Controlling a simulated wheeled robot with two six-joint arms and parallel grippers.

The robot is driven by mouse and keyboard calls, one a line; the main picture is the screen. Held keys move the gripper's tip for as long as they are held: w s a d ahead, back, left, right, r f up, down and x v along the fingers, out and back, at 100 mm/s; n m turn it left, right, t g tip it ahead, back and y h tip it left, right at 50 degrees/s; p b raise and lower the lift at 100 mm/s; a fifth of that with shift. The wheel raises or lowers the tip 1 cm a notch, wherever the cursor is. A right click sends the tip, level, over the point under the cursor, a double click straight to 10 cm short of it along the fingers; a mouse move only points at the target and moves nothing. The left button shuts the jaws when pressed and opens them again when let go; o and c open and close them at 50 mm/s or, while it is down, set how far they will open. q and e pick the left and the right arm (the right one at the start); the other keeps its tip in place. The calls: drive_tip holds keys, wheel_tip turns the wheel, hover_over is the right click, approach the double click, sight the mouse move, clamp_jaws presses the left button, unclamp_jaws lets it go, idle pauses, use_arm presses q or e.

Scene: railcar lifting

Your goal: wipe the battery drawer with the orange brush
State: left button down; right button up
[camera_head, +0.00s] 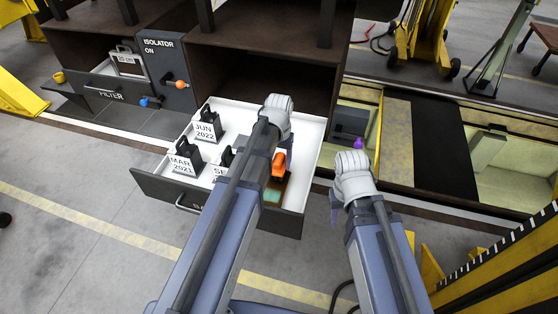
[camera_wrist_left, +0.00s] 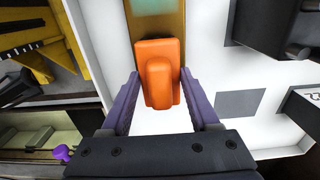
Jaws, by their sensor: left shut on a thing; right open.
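The white-lined battery drawer (camera_head: 312,160) is pulled out from the cabinet. Labelled dark blocks stand in it, marked JUN 2022 (camera_head: 207,125) and MAR 2021 (camera_head: 185,160), with another partly hidden by my left arm. The orange brush (camera_head: 279,163) is at the drawer's right side, over a brown strip (camera_head: 285,190) with a pale green patch (camera_head: 272,196). My left gripper (camera_wrist_left: 160,85) is shut on the brush (camera_wrist_left: 158,60), one purple finger on each side. Whether the brush touches the drawer floor is unclear. My right gripper (camera_head: 335,211) is open, right of the drawer, mostly hidden by its wrist.
The cabinet's left side has a FILTER drawer (camera_head: 105,92) and an ISOLATOR panel (camera_head: 165,60) with orange and blue knobs. A purple object (camera_head: 358,143) sits in the open bay at right. Yellow-black structures (camera_head: 500,275) stand at lower right.

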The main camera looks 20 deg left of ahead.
use_arm(q)
drive_tip(key=shift+r+p, duration=1.8)
drive_tip(key=shift+r, duration=0.4)
drive_tip(key=shift+r, duration=0.1)
wheel_tip(320, 180, up, 3)
drive_tip(key=p, duration=0.3)
drive_tip(key=shift+s+f, duration=0.1)
drive_tip(key=shift+f, duration=0.1)
